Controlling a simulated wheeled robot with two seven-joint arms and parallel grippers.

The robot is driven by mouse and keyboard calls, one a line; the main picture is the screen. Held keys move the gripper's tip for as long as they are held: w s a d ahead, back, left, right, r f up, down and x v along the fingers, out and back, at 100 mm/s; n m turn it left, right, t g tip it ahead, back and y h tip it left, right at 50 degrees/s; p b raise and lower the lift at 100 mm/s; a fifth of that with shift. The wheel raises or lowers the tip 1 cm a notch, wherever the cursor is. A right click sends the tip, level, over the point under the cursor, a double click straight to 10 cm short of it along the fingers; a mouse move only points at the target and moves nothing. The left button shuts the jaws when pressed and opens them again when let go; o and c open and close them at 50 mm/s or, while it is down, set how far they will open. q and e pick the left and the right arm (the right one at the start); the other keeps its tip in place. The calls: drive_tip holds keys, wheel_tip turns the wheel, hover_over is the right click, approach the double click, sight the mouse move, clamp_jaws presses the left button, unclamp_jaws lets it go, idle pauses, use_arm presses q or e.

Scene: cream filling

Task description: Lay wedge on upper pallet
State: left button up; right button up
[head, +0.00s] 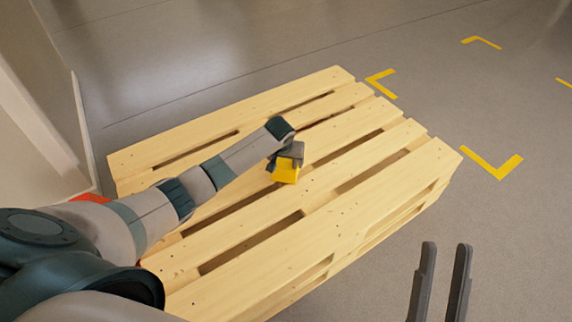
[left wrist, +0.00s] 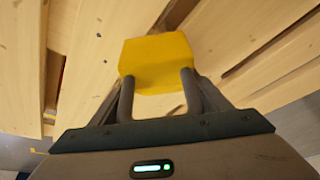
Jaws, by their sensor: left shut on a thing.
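The wedge (head: 286,172) is a small yellow block. My left gripper (head: 288,157) is shut on it, above the middle of the wooden pallet (head: 345,140). The wedge also shows in the left wrist view (left wrist: 157,62), with the gripper's two fingers (left wrist: 158,95) at its near edge and pallet boards behind it. I cannot tell whether the wedge touches the boards. The pallet's top is made of pale slats with dark gaps, and more boards show below its right side. My right gripper (head: 440,285) is at the bottom right, off the pallet, its two fingers apart with nothing between them.
Yellow corner marks (head: 492,163) are on the grey floor (head: 500,100) right of and behind the pallet. That floor is clear. A pale wall or panel (head: 40,100) stands at the left, near a small red thing (head: 90,198) at the pallet's left end.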

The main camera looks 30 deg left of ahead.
use_arm(q)
drive_tip(key=shift+f, duration=0.45)
use_arm(e)
drive_tip(key=shift+d+r+t, duration=0.25)
drive_tip(key=shift+r+t, duration=0.05)
drive_tip(key=shift+r, duration=0.1)
use_arm(q)
drive_tip(key=shift+f, duration=0.1)
drive_tip(key=o, duration=1.4)
use_arm(e)
drive_tip(key=shift+f, duration=0.1)
